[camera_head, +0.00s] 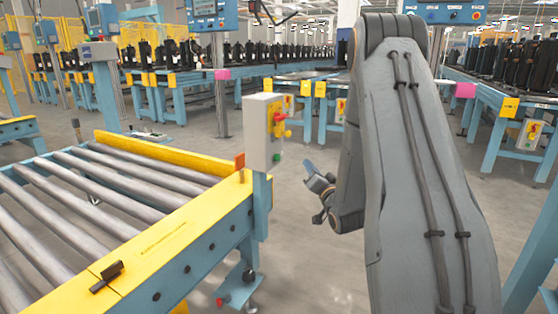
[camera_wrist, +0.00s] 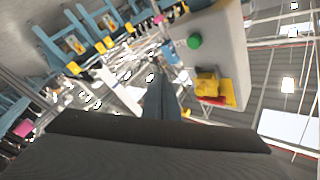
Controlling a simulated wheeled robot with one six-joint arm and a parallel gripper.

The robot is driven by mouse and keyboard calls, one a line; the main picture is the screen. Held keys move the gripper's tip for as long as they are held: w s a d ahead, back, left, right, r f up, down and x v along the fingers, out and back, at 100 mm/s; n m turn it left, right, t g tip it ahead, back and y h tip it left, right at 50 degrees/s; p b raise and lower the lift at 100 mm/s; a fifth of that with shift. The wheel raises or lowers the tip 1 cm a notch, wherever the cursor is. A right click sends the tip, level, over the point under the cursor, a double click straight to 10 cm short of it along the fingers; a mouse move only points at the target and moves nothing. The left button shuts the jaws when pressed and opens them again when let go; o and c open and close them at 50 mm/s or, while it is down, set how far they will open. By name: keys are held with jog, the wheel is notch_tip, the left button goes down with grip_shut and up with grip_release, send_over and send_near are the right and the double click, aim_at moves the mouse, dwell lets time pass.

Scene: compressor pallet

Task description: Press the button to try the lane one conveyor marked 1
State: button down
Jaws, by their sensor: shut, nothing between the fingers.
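A light grey control box (camera_head: 258,130) stands on a blue post at the corner of the near roller conveyor (camera_head: 150,250). A green button (camera_head: 277,157) and a red-and-yellow switch (camera_head: 280,131) are on its right-hand face. The box also shows in the wrist view (camera_wrist: 232,45), tilted, with the green button (camera_wrist: 194,40) and the yellow-and-red switch (camera_wrist: 210,88). I cannot read a lane number on it. My gripper (camera_head: 309,168) is shut and empty, to the right of the box and apart from it. Its fingers (camera_wrist: 163,92) point forward in the wrist view.
Yellow side rails and a black handle (camera_head: 107,275) edge the near conveyor. Another conveyor (camera_head: 515,100) with dark units stands at the right, with a similar box (camera_head: 530,134). Bare grey floor (camera_head: 310,260) lies between the near conveyor and my arm.

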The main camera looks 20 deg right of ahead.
jog(key=w+a+b, duration=0.1)
jog(key=w+a, duration=0.3)
jog(key=w, duration=0.2)
jog(key=shift+a+b, duration=0.3)
jog(key=shift+a, duration=0.05)
jog(key=shift+w+a, duration=0.1)
dwell(1.8)
jog(key=shift+w+a, duration=0.15)
jog(key=shift+w, duration=0.1)
jog(key=shift+w+a, duration=0.35)
jog(key=shift+w, duration=0.1)
dwell(0.9)
jog(key=shift+s, duration=0.1)
jog(key=shift+s+d+p, duration=0.35)
jog(key=shift+s+d, duration=0.2)
jog(key=shift+s, duration=0.1)
jog(key=shift+s+d+p, duration=0.4)
jog(key=shift+s+d, duration=0.4)
jog(key=shift+s, duration=0.2)
jog(key=shift+s+d+p, duration=0.35)
jog(key=shift+s+d, duration=0.4)
jog(key=shift+s, duration=0.25)
